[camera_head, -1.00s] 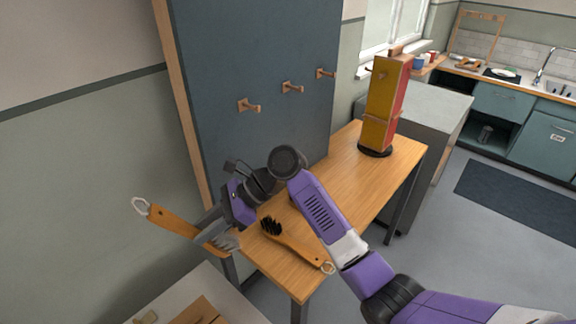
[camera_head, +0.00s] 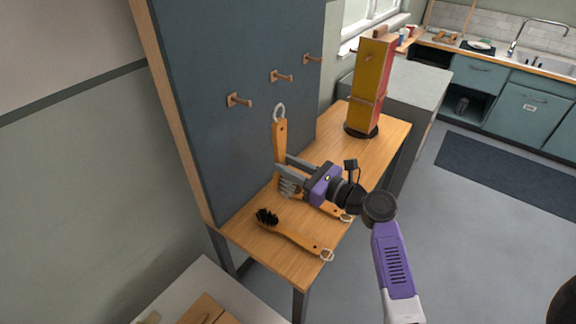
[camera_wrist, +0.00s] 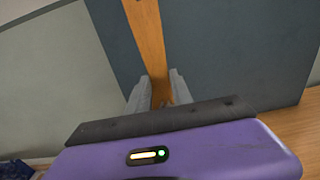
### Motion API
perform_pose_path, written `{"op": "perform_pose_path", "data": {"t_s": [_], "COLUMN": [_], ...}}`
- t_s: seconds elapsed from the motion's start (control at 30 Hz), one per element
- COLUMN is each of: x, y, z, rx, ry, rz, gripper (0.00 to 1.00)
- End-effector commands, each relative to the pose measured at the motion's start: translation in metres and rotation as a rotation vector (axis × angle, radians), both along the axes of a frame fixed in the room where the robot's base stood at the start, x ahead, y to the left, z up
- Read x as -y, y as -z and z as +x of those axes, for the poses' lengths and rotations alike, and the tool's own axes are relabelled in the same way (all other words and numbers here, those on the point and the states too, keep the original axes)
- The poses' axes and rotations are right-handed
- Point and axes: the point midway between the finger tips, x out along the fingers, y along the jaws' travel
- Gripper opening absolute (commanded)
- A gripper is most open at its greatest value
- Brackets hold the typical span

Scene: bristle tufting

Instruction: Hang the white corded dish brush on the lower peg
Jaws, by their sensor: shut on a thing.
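My gripper (camera_head: 281,172) is shut on a dish brush with a wooden handle (camera_head: 279,140). The brush is roughly upright, its white cord loop (camera_head: 279,112) at the top and its pale bristles (camera_head: 288,188) below the fingers. In the wrist view the handle (camera_wrist: 147,35) runs up from between the fingers (camera_wrist: 160,90); the loop is out of that view. The blue-grey panel carries three wooden pegs: left (camera_head: 238,100), middle (camera_head: 281,76) and right (camera_head: 312,58). The loop appears below the middle peg and apart from it.
A black-bristled brush (camera_head: 292,238) lies on the wooden table (camera_head: 262,262). Another brush lies partly hidden under my gripper, its cord loop (camera_head: 346,218) showing. A yellow and red block tower (camera_head: 370,85) stands on a black base at the table's far end.

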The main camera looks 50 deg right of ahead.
Motion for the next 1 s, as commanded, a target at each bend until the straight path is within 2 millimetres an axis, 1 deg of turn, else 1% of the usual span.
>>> {"op": "perform_pose_path", "data": {"t_s": [1.0], "x": [-0.003], "y": [0.01], "z": [0.065], "rx": [0.0], "ry": [-0.004], "rz": [0.001], "gripper": [0.0]}}
